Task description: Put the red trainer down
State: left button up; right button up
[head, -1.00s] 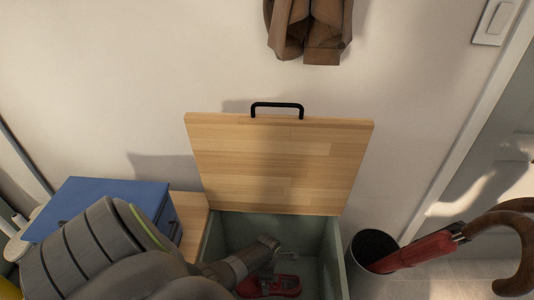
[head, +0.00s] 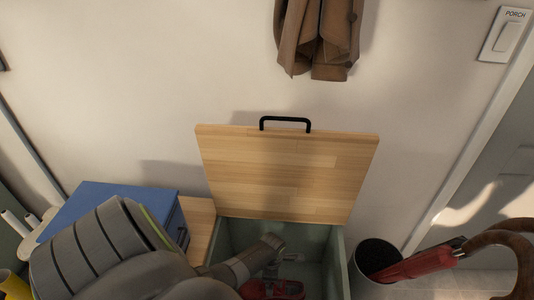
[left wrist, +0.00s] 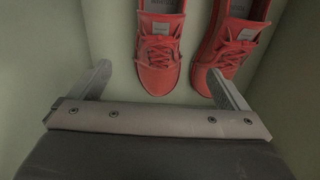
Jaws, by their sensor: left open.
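Two red trainers lie side by side on the floor of the green storage chest (head: 339,262), the left trainer (left wrist: 159,45) and the right trainer (left wrist: 232,42) in the left wrist view. Their laces face up and their far ends are cut off by the frame. In the head view, red trainer (head: 272,291) shows at the bottom edge, partly hidden by my arm. My left gripper (left wrist: 159,76) is open inside the chest, its fingers spread on either side of the left trainer's near end. It grips nothing. My right gripper is out of view.
The chest's wooden lid (head: 288,175) stands open against the wall, with a black handle (head: 286,121). A blue cabinet (head: 105,205) is at left. A dark bin (head: 377,256) with a red umbrella (head: 425,262) stands right of the chest. A brown coat (head: 318,40) hangs above.

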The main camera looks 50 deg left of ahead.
pick_arm(q)
jog(key=s+d+r+m+t, duration=0.1)
jog(key=s+d+r+m, duration=0.2)
jog(key=s+r+m, duration=0.2)
jog(key=s+d+r+m+t+h, duration=0.1)
jog(key=s+d+r+m+t, duration=0.1)
jog(key=s+r+m, duration=0.4)
jog(key=s+d+r+m+t, duration=0.1)
jog(key=s+d+r+m, duration=0.3)
jog(key=r+m, duration=0.8)
jog(key=shift+s+d+r+m, duration=0.25)
jog(key=shift+s+m, duration=0.55)
jog(key=shift+s, duration=0.45)
jog(key=shift+f, duration=0.1)
